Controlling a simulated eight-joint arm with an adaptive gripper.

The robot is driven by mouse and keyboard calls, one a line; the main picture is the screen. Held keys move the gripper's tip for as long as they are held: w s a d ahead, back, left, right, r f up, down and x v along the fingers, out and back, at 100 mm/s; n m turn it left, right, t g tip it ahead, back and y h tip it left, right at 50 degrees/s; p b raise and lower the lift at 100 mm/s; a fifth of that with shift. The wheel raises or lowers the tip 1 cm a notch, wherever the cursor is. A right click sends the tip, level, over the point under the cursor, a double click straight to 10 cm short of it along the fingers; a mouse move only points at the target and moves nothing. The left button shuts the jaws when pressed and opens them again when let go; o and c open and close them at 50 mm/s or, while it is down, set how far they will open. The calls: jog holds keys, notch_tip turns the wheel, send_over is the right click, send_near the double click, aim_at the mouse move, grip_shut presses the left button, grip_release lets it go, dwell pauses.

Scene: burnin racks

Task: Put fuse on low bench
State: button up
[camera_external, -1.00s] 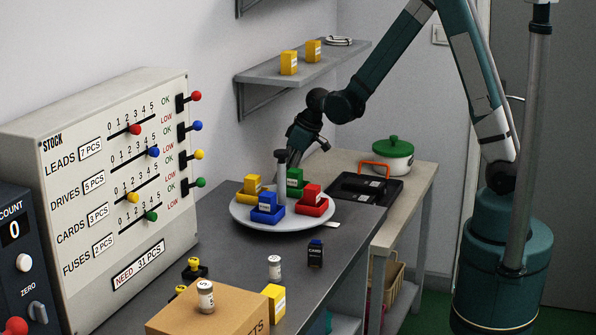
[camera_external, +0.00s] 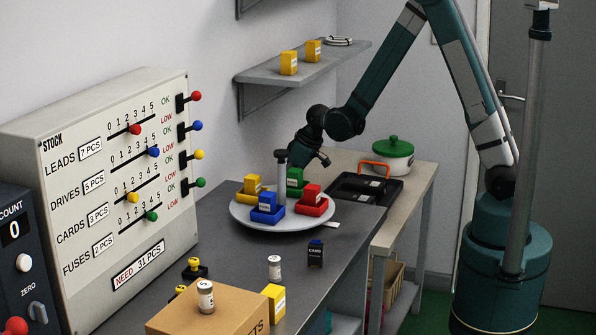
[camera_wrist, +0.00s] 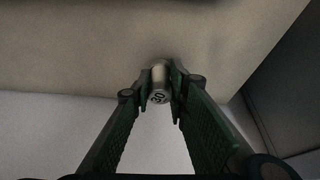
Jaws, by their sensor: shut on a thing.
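My gripper (camera_wrist: 158,82) is shut on a small silvery-white fuse (camera_wrist: 159,72) with dark figures on its end, in the wrist view. A plain beige surface spans the upper part of that view. In the external view my gripper's dark body (camera_external: 308,147) is low behind the round turntable; its fingers and the held fuse are hidden there. The low bench (camera_external: 409,197) is the beige-topped table at the right, beyond the grey bench. I cannot tell how high the fuse is above any surface.
The white turntable (camera_external: 243,218) carries coloured bins and a central post. A black tray (camera_external: 350,196) and a green-lidded pot (camera_external: 393,164) occupy much of the low bench. Another fuse (camera_external: 274,268) stands on the grey bench, and one on a cardboard box (camera_external: 235,309).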

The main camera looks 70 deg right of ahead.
jog(key=shift+f, duration=0.4)
jog(key=shift+f, duration=0.1)
jog(key=o, duration=0.9)
jog(key=shift+o, duration=0.2)
jog(key=p+v, duration=0.2)
jog(key=v, duration=1)
jog(key=shift+p, duration=0.3)
jog(key=shift+r, duration=0.25)
jog(key=s+a+r+t, duration=0.1)
jog(key=s+a+r, duration=0.3)
jog(key=s+r, duration=0.3)
jog(key=s+a+r, duration=0.5)
jog(key=s+r, duration=0.1)
jog(key=r, duration=0.2)
jog(key=s+a+r, duration=0.2)
jog(key=s, duration=0.6)
jog(key=s+a+r+t, duration=0.1)
jog(key=s+a+r, duration=0.1)
jog(key=s, duration=0.6)
jog(key=shift+s+a+m+t, duration=0.3)
jog(key=shift+a+m, duration=0.1)
jog(key=shift+a, duration=0.05)
